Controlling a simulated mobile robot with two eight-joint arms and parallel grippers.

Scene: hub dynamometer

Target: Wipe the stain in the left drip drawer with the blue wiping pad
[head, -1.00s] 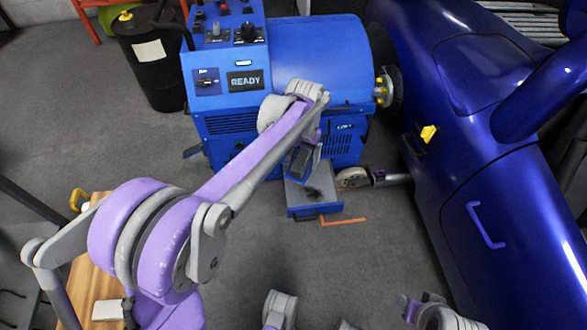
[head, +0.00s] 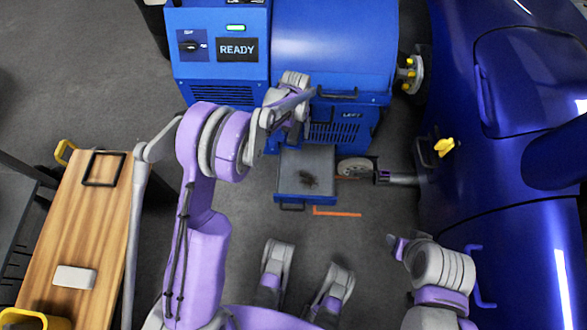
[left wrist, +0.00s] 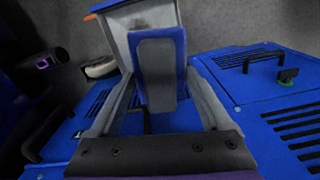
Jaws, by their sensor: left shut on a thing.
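The left drip drawer (head: 318,160) is pulled out of the blue dynamometer's front, a grey tray with a blue front and a dark handle. A dark stain (head: 308,180) lies on its floor, right of the middle. My left gripper (head: 294,132) is at the drawer's back end, close to the machine's front. In the left wrist view, it is shut on the blue wiping pad (left wrist: 160,88), with part of the drawer (left wrist: 140,18) beyond. The pad is mostly hidden in the head view. My right gripper (head: 398,246) is low at the right, its fingers unclear.
The blue dynamometer (head: 335,45) stands directly behind the drawer. A wheel (head: 356,168) stands right of the drawer, and the blue car (head: 510,215) fills the right side. A wooden bench (head: 65,225) carries a white block (head: 74,277). Floor in front of the drawer bears an orange mark (head: 338,213).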

